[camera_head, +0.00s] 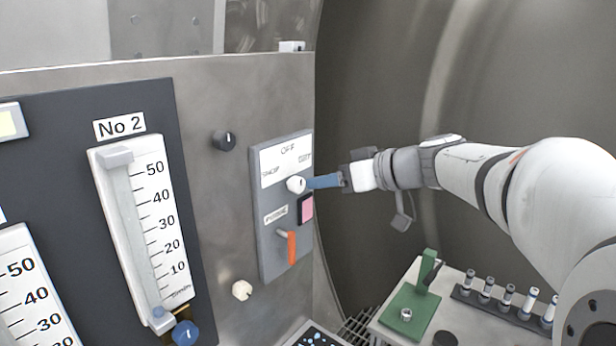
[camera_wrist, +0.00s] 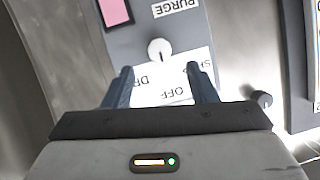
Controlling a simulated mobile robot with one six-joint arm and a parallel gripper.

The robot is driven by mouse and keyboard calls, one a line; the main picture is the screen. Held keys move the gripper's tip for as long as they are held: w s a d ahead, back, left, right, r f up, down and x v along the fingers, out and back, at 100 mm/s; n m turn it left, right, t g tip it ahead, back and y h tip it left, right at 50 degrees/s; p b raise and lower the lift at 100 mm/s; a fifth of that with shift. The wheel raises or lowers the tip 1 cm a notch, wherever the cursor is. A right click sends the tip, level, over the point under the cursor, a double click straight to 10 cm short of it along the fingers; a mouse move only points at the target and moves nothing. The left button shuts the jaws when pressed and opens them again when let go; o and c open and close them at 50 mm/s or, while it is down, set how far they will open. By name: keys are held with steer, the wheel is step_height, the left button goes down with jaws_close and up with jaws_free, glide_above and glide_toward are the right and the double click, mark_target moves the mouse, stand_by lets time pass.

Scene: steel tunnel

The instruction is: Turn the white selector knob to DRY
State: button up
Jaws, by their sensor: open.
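The white selector knob (camera_head: 296,184) is on a grey switch panel (camera_head: 270,215), at the lower edge of its white label plate (camera_head: 286,160). The label reads OFF at the top, with smaller words to either side. In the wrist view the knob (camera_wrist: 158,47) shows a dark pointer mark toward the label's OFF side; the exact setting is hard to tell. "DR" shows beside my left finger there, partly hidden. My gripper (camera_wrist: 160,69) is open, its blue fingers on either side of the knob's line and apart from it. In the head view, my gripper (camera_head: 313,182) is just right of the knob.
A pink square button (camera_head: 306,208), a PURGE plate (camera_head: 276,215) and an orange lever (camera_head: 291,247) sit below the knob. A black knob (camera_head: 224,140) is to the left. A bench with a green stand (camera_head: 412,303) and a vial rack (camera_head: 500,309) is at lower right.

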mark_target(301, 186)
steer(key=p+x, duration=0.1)
steer(key=x, duration=0.5)
steer(key=shift+a+f+p, duration=0.1)
steer(key=shift+p, duration=0.3)
steer(key=shift+c, duration=0.2)
steer(key=c, duration=0.9)
